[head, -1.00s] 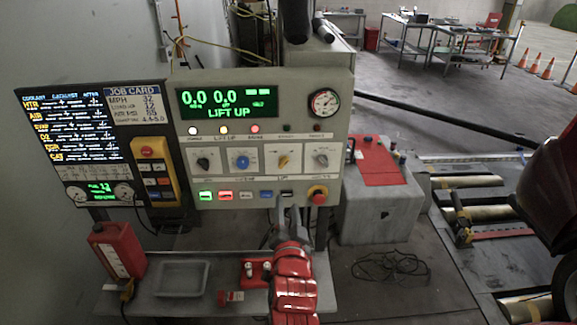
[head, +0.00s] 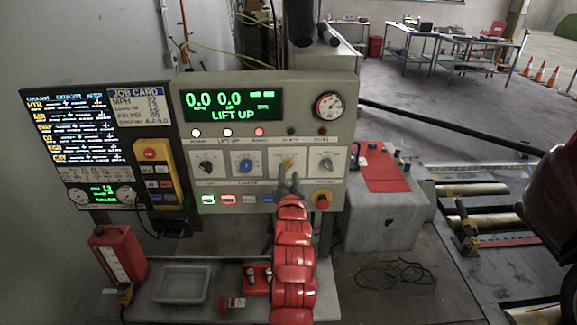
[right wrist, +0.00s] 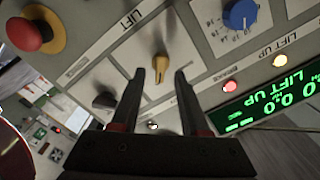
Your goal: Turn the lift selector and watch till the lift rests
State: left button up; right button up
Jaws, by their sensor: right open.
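The lift selector is a yellow knob (head: 287,165) on the lower row of the grey control panel (head: 318,87). In the right wrist view the yellow knob (right wrist: 160,66) sits beside the printed word LIFT. My right gripper (head: 289,183) is open, with its fingertips just below the knob in the head view. In the right wrist view the fingers of the right gripper (right wrist: 159,76) stand on either side of the knob; I cannot tell whether they touch it. The green display (head: 232,105) reads LIFT UP and zeros. The lift itself cannot be made out. My left gripper is not in view.
A blue knob (head: 245,166) and dark knobs flank the selector. A red stop button (head: 322,201) is at lower right, above a bench with a grey tray (head: 182,284) and red canister (head: 117,254). A dark red vehicle (head: 550,205) stands by rollers at right.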

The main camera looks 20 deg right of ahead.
aim_at(288, 165)
jog(key=shift+x, duration=1.2)
grip_shut()
